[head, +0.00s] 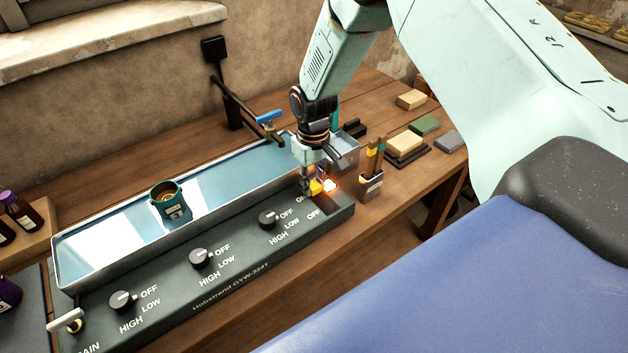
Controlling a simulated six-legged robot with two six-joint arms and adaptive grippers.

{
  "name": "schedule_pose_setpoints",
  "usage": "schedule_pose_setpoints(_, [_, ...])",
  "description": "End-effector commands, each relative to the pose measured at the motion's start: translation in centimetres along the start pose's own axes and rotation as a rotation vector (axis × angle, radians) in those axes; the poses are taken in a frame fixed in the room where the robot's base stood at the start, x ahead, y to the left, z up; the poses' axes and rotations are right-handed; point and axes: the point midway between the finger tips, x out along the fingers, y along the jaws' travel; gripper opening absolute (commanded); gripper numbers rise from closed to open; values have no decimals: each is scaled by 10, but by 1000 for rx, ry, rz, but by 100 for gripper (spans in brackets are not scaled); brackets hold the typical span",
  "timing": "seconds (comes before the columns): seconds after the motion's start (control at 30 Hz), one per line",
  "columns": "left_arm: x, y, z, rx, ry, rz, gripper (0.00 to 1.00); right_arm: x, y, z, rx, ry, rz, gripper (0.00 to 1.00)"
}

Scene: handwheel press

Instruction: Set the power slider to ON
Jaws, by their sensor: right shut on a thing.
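The control panel (235,273) runs along the front of a long water bath on a wooden bench. The power slider (316,187), a small yellow piece, is at the panel's right end, partly hidden by my right gripper. "ON" and "OFF" are printed beside it, the "ON" label partly covered. An orange-white light (329,185) glows just right of the slider. My right gripper (311,184) points down and is shut on the slider. The slider's exact position along its slot cannot be told. My left gripper is not in view.
Three black knobs (268,219) line the panel. A teal cup (167,200) stands in the bath (232,163). A blue-handled tap (269,119) is behind it. A brush holder (370,186) and soap-like blocks (405,143) are at right. Brown bottles (20,213) stand at left.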

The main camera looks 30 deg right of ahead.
Motion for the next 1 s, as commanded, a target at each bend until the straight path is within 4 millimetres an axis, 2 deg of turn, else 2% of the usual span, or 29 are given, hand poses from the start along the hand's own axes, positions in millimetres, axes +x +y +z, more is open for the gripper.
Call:
schedule_pose_setpoints(0.03, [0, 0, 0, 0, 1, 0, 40, -2, 1, -3, 0, 8, 1, 28])
schedule_pose_setpoints(0.3, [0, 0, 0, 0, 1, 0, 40, -2, 1, -2, 1, 5, 1, 51])
schedule_pose_setpoints(0.67, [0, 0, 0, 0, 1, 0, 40, -7, 1, -4, 0, 5, 1, 51])
schedule_pose_setpoints(0.77, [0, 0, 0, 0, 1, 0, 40, -20, 1, -5, 0, 7, 1, 51])
schedule_pose_setpoints(1.0, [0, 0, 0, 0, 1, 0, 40, -69, 1, -3, 1, 9, 1, 51])
